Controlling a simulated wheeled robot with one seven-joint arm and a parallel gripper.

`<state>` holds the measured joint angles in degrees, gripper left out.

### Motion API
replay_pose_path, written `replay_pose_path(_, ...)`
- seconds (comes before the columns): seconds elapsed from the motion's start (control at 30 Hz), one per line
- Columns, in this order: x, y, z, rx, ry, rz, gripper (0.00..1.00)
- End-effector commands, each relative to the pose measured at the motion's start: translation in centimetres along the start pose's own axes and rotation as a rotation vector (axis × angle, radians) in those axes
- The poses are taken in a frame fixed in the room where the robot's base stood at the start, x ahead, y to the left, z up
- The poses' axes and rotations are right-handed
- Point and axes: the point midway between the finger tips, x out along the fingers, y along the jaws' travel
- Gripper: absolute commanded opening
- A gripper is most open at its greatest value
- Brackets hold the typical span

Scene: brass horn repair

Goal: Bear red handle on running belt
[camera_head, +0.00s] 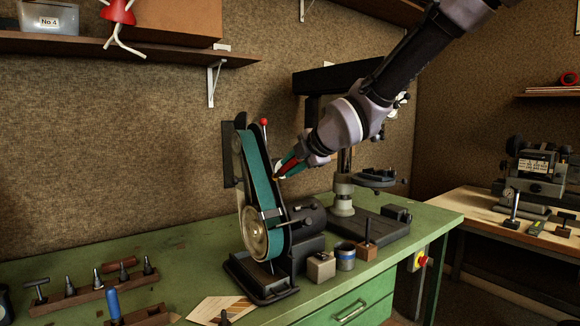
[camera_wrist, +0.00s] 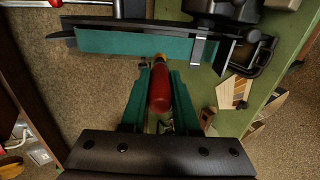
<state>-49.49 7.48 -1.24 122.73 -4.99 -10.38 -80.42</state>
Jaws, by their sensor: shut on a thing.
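My gripper (camera_head: 286,168) is shut on a red handle (camera_wrist: 159,92), whose brass-coloured end (camera_wrist: 160,58) points at the belt. The handle also shows between the green fingers in the head view (camera_head: 290,158). The belt sander (camera_head: 268,268) stands on the green bench with its teal belt (camera_head: 259,185) rising steeply. In the wrist view the belt (camera_wrist: 130,41) runs across the top, and the handle's end meets its lower edge. I cannot tell whether they touch, or whether the belt is moving.
A drill press (camera_head: 343,190) stands behind my gripper. A small box (camera_head: 321,267), a tin (camera_head: 345,257) and a tool block (camera_head: 367,243) stand beside the sander. A wooden tool rack (camera_head: 90,292) is at the left. The bench (camera_head: 185,240) is clear between rack and sander.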

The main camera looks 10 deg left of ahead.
Motion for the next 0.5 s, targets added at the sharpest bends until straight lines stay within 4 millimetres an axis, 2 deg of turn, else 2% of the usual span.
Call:
replay_pose_path(0.27,0.6,0.0,0.0,0.000,0.000,-0.001,0.00)
replay_pose_path(0.5,2.9,-0.1,0.0,0.000,0.000,-0.002,0.00)
